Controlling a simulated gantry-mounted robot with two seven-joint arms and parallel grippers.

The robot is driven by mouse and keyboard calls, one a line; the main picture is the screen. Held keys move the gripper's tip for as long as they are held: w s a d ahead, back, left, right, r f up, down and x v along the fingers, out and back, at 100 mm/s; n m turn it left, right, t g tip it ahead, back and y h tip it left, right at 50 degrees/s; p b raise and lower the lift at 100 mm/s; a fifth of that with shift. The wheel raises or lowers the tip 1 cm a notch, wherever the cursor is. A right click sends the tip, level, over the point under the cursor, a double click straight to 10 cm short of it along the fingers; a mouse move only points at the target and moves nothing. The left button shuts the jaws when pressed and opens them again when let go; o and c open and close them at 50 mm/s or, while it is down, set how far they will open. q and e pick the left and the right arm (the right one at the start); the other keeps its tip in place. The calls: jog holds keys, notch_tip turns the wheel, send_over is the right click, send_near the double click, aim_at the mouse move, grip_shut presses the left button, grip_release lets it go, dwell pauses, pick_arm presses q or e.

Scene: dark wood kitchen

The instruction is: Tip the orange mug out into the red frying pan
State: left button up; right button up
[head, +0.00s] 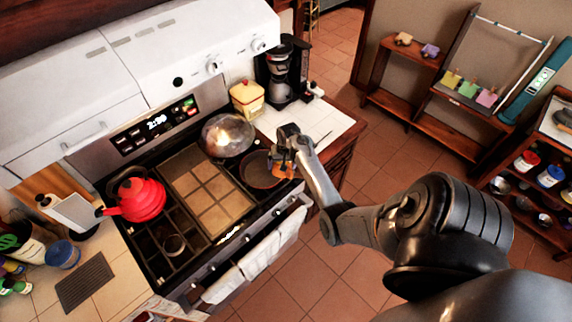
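The red frying pan (256,173) sits on the front right burner of the stove, its dark inside partly covered from view. My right gripper (283,160) reaches in from the right and is over the pan's right side. It appears shut on the orange mug (287,170), which is small and partly hidden by the fingers. The mug seems tilted at the pan's right rim; its opening and contents cannot be made out. My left gripper is not in view.
A shiny rounded metal pan or lid (228,135) stands behind the frying pan. A red kettle (139,199) is at the stove's left. A yellow canister (247,99) and a coffee maker (286,72) stand behind. White tiled counter (322,123) lies right of the stove.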

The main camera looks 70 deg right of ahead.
jog(key=shift+w+f+m, duration=0.3)
jog(key=shift+w+m, duration=0.15)
jog(key=shift+w, duration=0.45)
jog(key=shift+w+f+m, duration=0.25)
jog(key=shift+w+m, duration=0.2)
jog(key=shift+w, duration=0.45)
jog(key=shift+w+f+b, duration=0.2)
jog(key=shift+b, duration=0.4)
jog(key=w+f+m+b, duration=0.2)
jog(key=w+m+b, duration=0.3)
jog(key=w+b, duration=0.4)
jog(key=shift+f+g+h+b, duration=0.25)
jog(key=shift+g+h+b, duration=0.05)
jog(key=shift+b, duration=1.4)
jog(key=shift+a, duration=0.1)
jog(key=t+y, duration=0.2)
jog(key=y, duration=0.1)
jog(key=shift+f+m, duration=0.15)
jog(key=shift+m, duration=0.15)
